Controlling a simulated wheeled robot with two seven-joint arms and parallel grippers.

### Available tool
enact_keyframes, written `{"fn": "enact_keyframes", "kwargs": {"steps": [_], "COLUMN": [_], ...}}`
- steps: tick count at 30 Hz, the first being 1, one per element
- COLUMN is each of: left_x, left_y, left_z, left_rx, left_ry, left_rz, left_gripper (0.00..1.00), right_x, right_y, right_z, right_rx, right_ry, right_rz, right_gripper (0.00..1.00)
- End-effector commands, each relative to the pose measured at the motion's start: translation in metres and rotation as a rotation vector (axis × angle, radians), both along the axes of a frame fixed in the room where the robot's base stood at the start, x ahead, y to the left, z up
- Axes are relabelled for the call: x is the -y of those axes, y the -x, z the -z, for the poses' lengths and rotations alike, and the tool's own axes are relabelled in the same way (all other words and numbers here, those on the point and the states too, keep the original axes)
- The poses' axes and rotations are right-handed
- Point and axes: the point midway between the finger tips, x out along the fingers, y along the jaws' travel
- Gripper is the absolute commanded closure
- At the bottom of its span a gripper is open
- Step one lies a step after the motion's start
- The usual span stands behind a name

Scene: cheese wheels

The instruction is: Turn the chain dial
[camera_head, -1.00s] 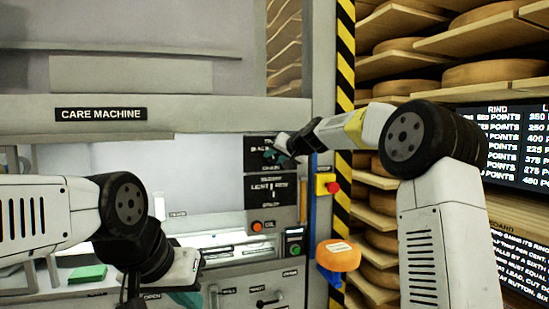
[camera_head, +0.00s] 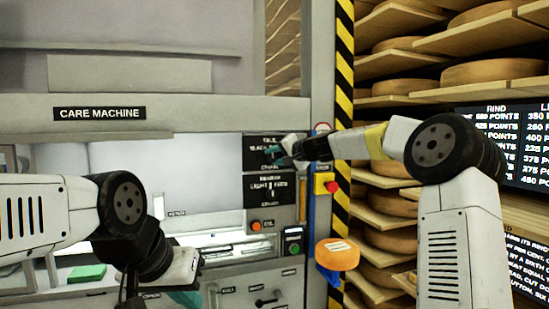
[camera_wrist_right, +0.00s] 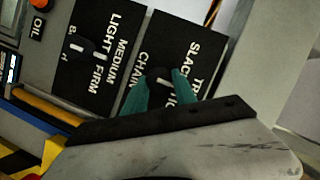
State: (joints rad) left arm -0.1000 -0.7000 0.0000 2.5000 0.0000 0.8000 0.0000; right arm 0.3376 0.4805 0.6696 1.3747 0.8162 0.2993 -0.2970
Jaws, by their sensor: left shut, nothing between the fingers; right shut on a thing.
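The chain dial (camera_wrist_right: 160,74) is a dark round knob with a pale mark, on a black panel (camera_wrist_right: 190,40) lettered CHAIN and SLACK; other words are partly hidden. In the right wrist view my right gripper's teal fingers (camera_wrist_right: 159,88) sit on either side of the dial and are shut on it. In the head view this gripper (camera_head: 275,156) reaches the upper black panel (camera_head: 260,142) from the right and hides the knob. My left gripper (camera_head: 188,297) is shut and empty at the bottom, below the machine opening, and only partly visible.
A second panel with a brush dial (camera_wrist_right: 82,46) lettered LIGHT, MEDIUM, FIRM lies beside the chain panel. Below are an orange oil button (camera_head: 256,226) and a green button (camera_head: 294,248). A red stop button (camera_head: 331,187) and an orange piece (camera_head: 338,254) stand right. Cheese shelves fill the right.

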Motion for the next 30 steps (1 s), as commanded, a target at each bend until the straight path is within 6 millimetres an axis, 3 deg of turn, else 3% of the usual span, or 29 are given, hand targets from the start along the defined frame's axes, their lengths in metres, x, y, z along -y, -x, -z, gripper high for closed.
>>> {"fn": "enact_keyframes", "kwargs": {"steps": [7,8,10,22,30], "left_x": [0.000,0.000,0.000,0.000,0.000], "left_y": [0.000,0.000,0.000,0.000,0.000], "left_z": [0.000,0.000,0.000,0.000,0.000], "left_rx": [0.000,0.000,0.000,0.000,0.000], "left_ry": [0.000,0.000,0.000,0.000,0.000], "left_rz": [0.000,0.000,0.000,0.000,0.000], "left_gripper": [1.00,1.00,1.00,1.00,1.00], "right_x": [0.000,0.000,0.000,0.004,0.027], "right_y": [0.000,0.000,0.000,0.003,0.032], "right_z": [0.002,0.002,0.001,-0.001,-0.008], "right_rx": [-0.002,-0.002,-0.002,-0.001,-0.001], "right_ry": [0.001,0.002,0.001,0.000,0.001], "right_rz": [-0.001,-0.001,-0.001,0.002,0.005], "right_gripper": [1.00,0.62,0.48,0.46,0.46]}}
